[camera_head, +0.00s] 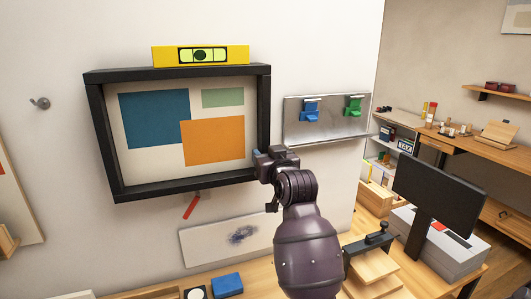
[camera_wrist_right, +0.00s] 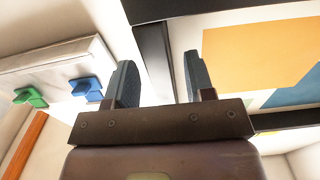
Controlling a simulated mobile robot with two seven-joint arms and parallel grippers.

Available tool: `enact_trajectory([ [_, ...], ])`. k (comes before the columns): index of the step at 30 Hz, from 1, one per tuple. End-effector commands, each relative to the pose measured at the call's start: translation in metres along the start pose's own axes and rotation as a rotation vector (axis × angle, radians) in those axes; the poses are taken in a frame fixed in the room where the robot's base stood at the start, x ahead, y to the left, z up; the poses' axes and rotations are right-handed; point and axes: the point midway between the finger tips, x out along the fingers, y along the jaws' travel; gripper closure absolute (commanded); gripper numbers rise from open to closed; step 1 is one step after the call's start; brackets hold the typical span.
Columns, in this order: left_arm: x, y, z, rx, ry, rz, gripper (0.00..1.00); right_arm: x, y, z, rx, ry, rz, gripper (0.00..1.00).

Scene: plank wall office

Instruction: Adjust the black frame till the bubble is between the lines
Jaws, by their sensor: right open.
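The black frame (camera_head: 96,120) hangs on the white wall around a picture of blue, green and orange blocks. A yellow spirit level (camera_head: 160,57) rests on its top edge. The dark bubble (camera_head: 200,55) shows near the middle of the green vial; its exact place between the lines is too small to tell. My right gripper (camera_head: 264,158) is at the frame's lower right side. In the right wrist view, its open fingers (camera_wrist_right: 160,82) stand either side of the frame's black side bar (camera_wrist_right: 158,55). I cannot tell whether they touch it. My left gripper is out of view.
A metal wall panel (camera_head: 345,128) with blue and green hooks is right of the frame. A splotched board (camera_head: 208,247) leans below. A wooden desk holds a blue box (camera_head: 227,285); a monitor (camera_head: 437,197) stands at right. A wall hook (camera_head: 40,103) is at left.

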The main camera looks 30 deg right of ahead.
Motion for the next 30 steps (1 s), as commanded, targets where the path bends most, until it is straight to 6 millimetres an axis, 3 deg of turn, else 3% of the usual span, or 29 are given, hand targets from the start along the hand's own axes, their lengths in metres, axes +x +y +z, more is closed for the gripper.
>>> enact_trajectory([
  [14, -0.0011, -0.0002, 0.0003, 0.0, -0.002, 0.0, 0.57, 0.011, 0.0003, 0.0002, -0.001, 0.0, 0.001, 0.53],
  [23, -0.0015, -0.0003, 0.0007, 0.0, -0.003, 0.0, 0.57, 0.0108, 0.0003, 0.0003, -0.001, 0.0, 0.0, 0.99],
  [30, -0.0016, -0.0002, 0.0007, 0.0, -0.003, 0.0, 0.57, 0.0108, 0.0008, 0.0, -0.003, 0.0, 0.001, 1.0],
])
